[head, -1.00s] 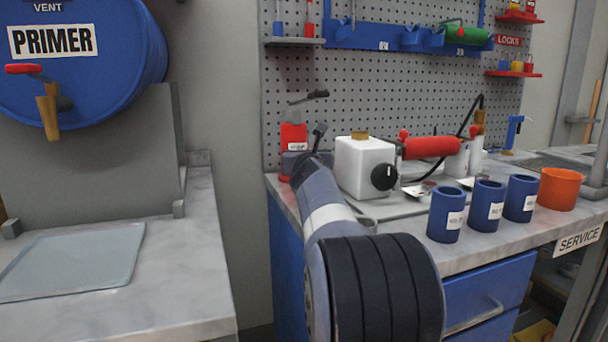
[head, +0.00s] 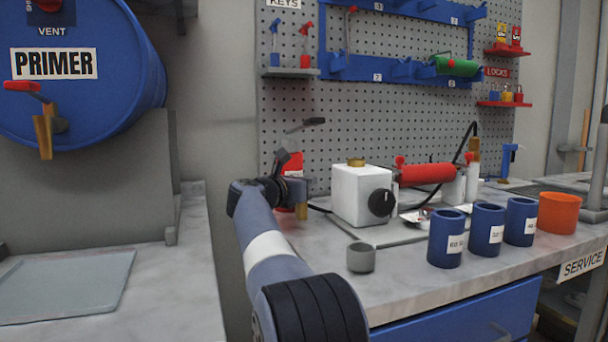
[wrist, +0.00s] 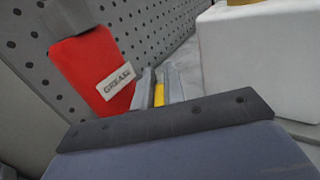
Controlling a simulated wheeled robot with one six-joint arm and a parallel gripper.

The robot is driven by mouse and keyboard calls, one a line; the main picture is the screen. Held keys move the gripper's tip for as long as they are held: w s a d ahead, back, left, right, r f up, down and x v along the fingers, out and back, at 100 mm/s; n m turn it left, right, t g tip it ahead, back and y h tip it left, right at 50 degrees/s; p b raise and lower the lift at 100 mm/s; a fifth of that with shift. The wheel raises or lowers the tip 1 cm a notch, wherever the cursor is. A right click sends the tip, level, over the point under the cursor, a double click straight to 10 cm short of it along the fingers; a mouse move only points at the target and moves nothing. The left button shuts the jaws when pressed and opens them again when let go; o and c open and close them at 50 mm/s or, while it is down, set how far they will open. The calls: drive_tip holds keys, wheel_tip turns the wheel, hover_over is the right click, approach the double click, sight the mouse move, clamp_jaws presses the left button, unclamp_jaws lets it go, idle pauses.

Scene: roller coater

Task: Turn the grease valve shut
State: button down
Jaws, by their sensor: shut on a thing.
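The red grease container (wrist: 92,75), labelled GREASE, stands at the left in the wrist view, against the pegboard. In the head view the container (head: 292,165) is partly hidden behind my wrist. My gripper (wrist: 159,88) is just right of it in the wrist view, its grey fingers close together on a narrow yellow piece (wrist: 159,95), which looks like the valve's handle. The fingers hide most of this piece, so its angle is hard to tell. In the head view a brass-coloured part (head: 301,212) shows below my wrist.
A white box (head: 361,195) with a black knob stands close on the right of my gripper. A grey cup (head: 361,257) is in front of it. Blue cups (head: 446,240) and an orange cup (head: 559,212) stand further right. The pegboard (head: 400,125) rises behind.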

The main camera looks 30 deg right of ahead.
drive_tip(key=m+g+p, duration=0.1)
drive_tip(key=g+p, duration=0.1)
drive_tip(key=m+g+p, duration=0.1)
drive_tip(key=g+p, duration=0.1)
drive_tip(key=m+g+h+p, duration=0.1)
drive_tip(key=m+g+p, duration=0.1)
drive_tip(key=shift+s+r+g, duration=0.25)
drive_tip(key=shift+r+g, duration=0.05)
drive_tip(key=shift+g, duration=0.1)
drive_tip(key=m+g+p, duration=0.1)
drive_tip(key=p, duration=0.1)
drive_tip(key=m+g+p, duration=0.1)
drive_tip(key=g, duration=0.1)
drive_tip(key=shift+s+f+m+p, duration=0.15)
drive_tip(key=shift+s+m+p, duration=0.05)
drive_tip(key=shift+m+p, duration=0.15)
drive_tip(key=shift+f+g+p, duration=0.1)
drive_tip(key=shift+g+p, duration=0.25)
drive_tip(key=shift+g, duration=0.15)
drive_tip(key=shift+s+f+m, duration=0.1)
drive_tip(key=shift+m, duration=0.15)
drive_tip(key=c, duration=1.5)
unclamp_jaws()
wheel_tip(320, 180, up, 10)
drive_tip(key=p, duration=0.4)
